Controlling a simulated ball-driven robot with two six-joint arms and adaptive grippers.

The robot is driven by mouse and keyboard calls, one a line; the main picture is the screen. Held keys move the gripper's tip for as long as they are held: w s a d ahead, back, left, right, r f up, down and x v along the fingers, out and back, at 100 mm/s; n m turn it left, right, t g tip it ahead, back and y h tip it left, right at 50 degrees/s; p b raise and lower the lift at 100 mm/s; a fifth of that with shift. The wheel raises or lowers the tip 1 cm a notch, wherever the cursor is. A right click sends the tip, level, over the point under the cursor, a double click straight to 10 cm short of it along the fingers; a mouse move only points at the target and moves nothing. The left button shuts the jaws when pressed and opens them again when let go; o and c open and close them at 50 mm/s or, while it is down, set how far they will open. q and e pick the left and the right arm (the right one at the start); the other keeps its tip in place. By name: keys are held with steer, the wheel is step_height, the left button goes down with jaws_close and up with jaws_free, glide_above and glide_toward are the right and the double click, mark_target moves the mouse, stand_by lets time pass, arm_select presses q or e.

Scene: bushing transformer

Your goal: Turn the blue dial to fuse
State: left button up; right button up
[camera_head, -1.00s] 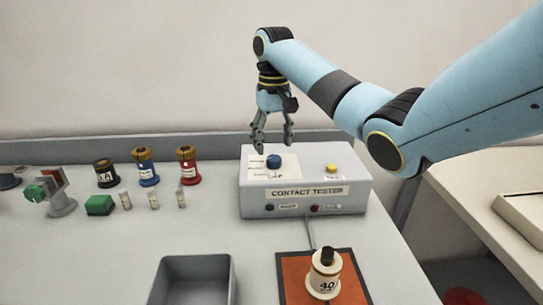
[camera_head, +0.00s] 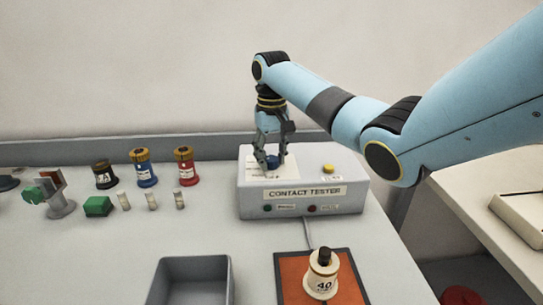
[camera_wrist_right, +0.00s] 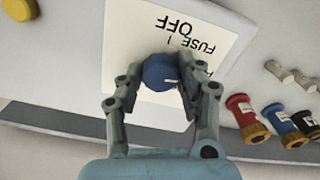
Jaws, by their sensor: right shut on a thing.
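The blue dial (camera_head: 273,162) sits on top of the grey contact tester box (camera_head: 340,200), on a white label plate. In the right wrist view the dial (camera_wrist_right: 161,73) has a white pointer line, and the plate (camera_wrist_right: 125,35) reads "OFF" and "FUSE"; other lettering is partly hidden. The pointer's exact setting is hard to tell. My right gripper (camera_head: 271,166) points down from above with its fingers on both sides of the dial, shut on it; the fingers also show in the right wrist view (camera_wrist_right: 155,88). My left gripper is not in view.
A yellow button (camera_head: 328,169) is on the box, right of the dial. Black, blue and red bushings (camera_head: 146,168), small fuses and a green block (camera_head: 98,206) stand left. A grey bin (camera_head: 190,280) and a white bushing (camera_head: 321,275) on an orange mat are in front.

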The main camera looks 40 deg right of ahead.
steer(key=shift+c, duration=0.5)
steer(key=shift+r+p, duration=0.1)
steer(key=shift+p, duration=0.2)
steer(key=n+p, duration=0.2)
steer(key=shift+r+n, duration=0.15)
steer(key=shift+n, duration=0.25)
steer(key=shift+n+p, duration=1)
steer(key=shift+n, duration=0.1)
steer(key=shift+w+n+p, duration=0.1)
steer(key=shift+n+p, duration=0.55)
steer(key=shift+n, duration=0.75)
steer(key=o, duration=1.1)
steer(key=shift+f, duration=0.25)
steer(key=shift+o, duration=0.2)
